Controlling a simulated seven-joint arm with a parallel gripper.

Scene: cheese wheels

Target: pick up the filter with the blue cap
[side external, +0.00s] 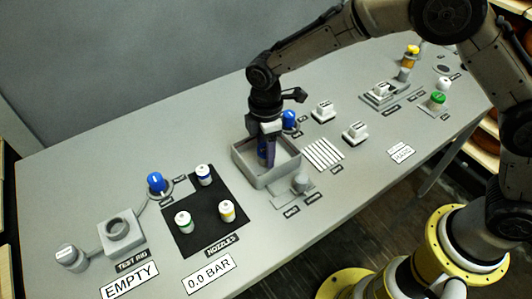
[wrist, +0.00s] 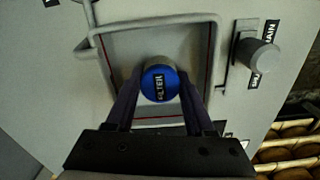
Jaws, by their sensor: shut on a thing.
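In the side external view my gripper (side external: 266,152) points down inside the grey square tray (side external: 253,178), whose wall also shows in the wrist view (wrist: 98,62). The fingers largely hide the filter in the side view. I cannot tell whether it touches the tray floor.
A grey knob (side external: 301,183) stands just right of the tray. A black mat (side external: 203,214) with several capped nozzles lies to the left, beside a blue knob (side external: 157,183). Another blue knob (side external: 289,119) is behind the tray. White blocks (side external: 355,132) stand farther right.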

